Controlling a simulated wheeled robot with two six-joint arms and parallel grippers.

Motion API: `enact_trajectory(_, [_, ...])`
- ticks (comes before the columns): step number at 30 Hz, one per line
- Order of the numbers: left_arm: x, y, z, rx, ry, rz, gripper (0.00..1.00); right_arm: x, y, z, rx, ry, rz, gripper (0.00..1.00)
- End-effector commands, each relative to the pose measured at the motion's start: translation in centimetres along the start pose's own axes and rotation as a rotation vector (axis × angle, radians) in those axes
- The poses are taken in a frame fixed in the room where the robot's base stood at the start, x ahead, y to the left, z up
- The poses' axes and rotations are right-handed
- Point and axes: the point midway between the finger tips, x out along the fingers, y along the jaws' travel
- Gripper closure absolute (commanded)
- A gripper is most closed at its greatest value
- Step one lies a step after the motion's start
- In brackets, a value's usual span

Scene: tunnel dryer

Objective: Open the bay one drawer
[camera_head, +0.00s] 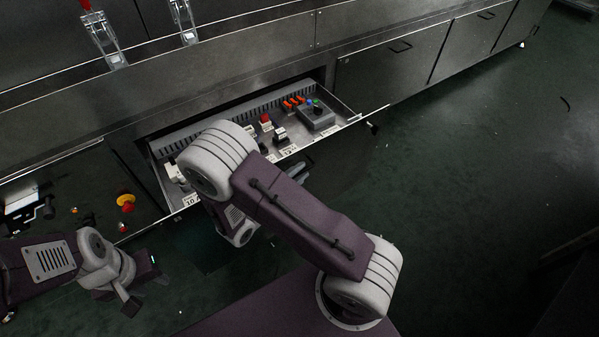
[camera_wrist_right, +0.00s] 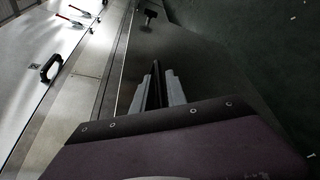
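The drawer (camera_head: 340,124) stands pulled out from the steel cabinet in the head view, its labelled front rim facing me. Inside are a grey box with knobs (camera_head: 316,112), orange parts (camera_head: 293,102) and other small items. My right arm crosses over the drawer's left part and hides some of it. My right gripper (camera_head: 300,170) is low outside the drawer front, mostly hidden by the arm. My left gripper (camera_head: 143,285) is at lower left, fingers apart, empty.
A black T-shaped handle (camera_head: 373,128) juts out by the drawer's right end; a similar one shows in the wrist view (camera_wrist_right: 149,14). Closed cabinet doors (camera_head: 390,65) continue right. A red-and-yellow button (camera_head: 126,201) is left. The green floor (camera_head: 470,180) is clear at right.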

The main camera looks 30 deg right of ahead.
Motion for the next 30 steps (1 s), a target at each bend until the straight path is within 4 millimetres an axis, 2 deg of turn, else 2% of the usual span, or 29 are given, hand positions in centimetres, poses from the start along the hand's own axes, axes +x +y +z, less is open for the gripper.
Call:
enact_trajectory(5, [-0.1,0.0,0.0,0.0,0.0,0.0,0.64,-0.1,0.1,0.1,0.0,-0.001,0.001,0.82])
enact_trajectory(7, [-0.6,0.0,-0.1,0.0,0.0,0.0,0.64,-0.7,0.3,0.1,-0.001,0.002,0.003,0.82])
enact_trajectory(15, [-3.5,0.1,-0.4,0.0,0.0,0.0,0.64,-6.6,0.5,0.2,-0.002,0.005,0.005,0.82])
enact_trajectory(19, [-4.1,0.1,-0.4,0.0,0.0,0.0,0.64,-8.4,0.3,0.1,0.0,0.003,0.003,0.82])
enact_trajectory(23, [-4.2,0.1,-0.4,0.0,0.0,0.0,0.64,-9.1,0.1,0.0,-0.001,0.001,0.001,0.82])
enact_trajectory(30, [-4.1,0.1,-0.4,0.0,0.0,0.0,0.64,-9.1,0.0,0.0,-0.001,-0.001,0.0,0.82])
